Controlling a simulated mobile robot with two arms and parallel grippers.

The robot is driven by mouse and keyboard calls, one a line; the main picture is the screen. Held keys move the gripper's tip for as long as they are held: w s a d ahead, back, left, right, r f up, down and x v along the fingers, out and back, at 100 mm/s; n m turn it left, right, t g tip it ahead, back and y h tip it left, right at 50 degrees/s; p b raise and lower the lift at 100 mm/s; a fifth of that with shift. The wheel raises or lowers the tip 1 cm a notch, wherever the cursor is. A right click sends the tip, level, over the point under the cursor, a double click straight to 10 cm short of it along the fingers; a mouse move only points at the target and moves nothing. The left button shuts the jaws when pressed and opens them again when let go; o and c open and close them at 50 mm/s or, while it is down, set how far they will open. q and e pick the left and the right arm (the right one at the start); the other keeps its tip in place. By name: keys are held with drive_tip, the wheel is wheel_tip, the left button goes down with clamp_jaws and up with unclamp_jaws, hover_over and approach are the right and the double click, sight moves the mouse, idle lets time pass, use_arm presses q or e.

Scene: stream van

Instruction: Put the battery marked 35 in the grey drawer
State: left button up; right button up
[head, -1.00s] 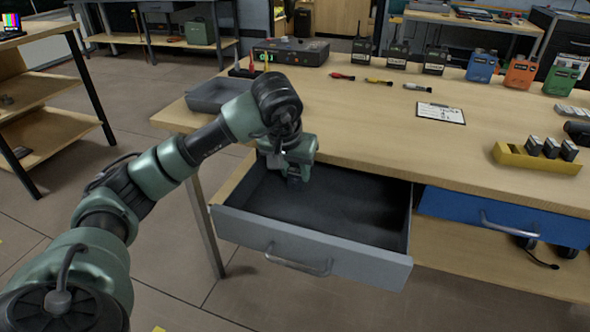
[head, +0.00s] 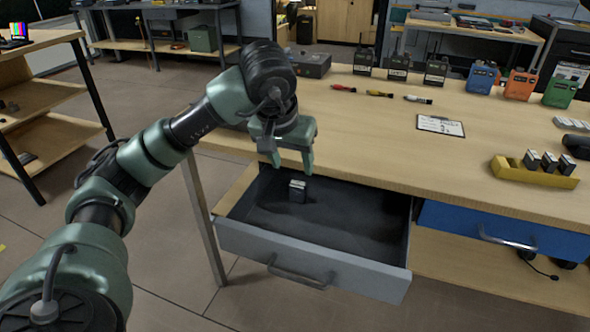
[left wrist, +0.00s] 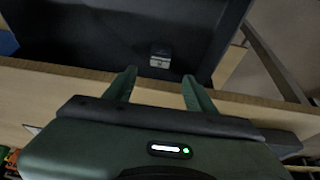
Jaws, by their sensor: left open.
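The grey drawer (head: 330,258) is pulled open under the workbench. One small dark battery with a pale top (head: 297,190) stands upright inside it, towards the left back. It also shows in the left wrist view (left wrist: 160,58), beyond the fingertips. Its marking is too small to read. My left gripper (head: 290,165) is open and empty, above the back of the drawer and apart from the battery. Its two spread fingers show in the left wrist view (left wrist: 160,85). My right gripper is not in view.
A blue drawer (head: 500,228) is shut at the right. The drawer's floor is mostly free.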

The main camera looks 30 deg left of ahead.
use_arm(q)
drive_tip(key=shift+v, duration=1.4)
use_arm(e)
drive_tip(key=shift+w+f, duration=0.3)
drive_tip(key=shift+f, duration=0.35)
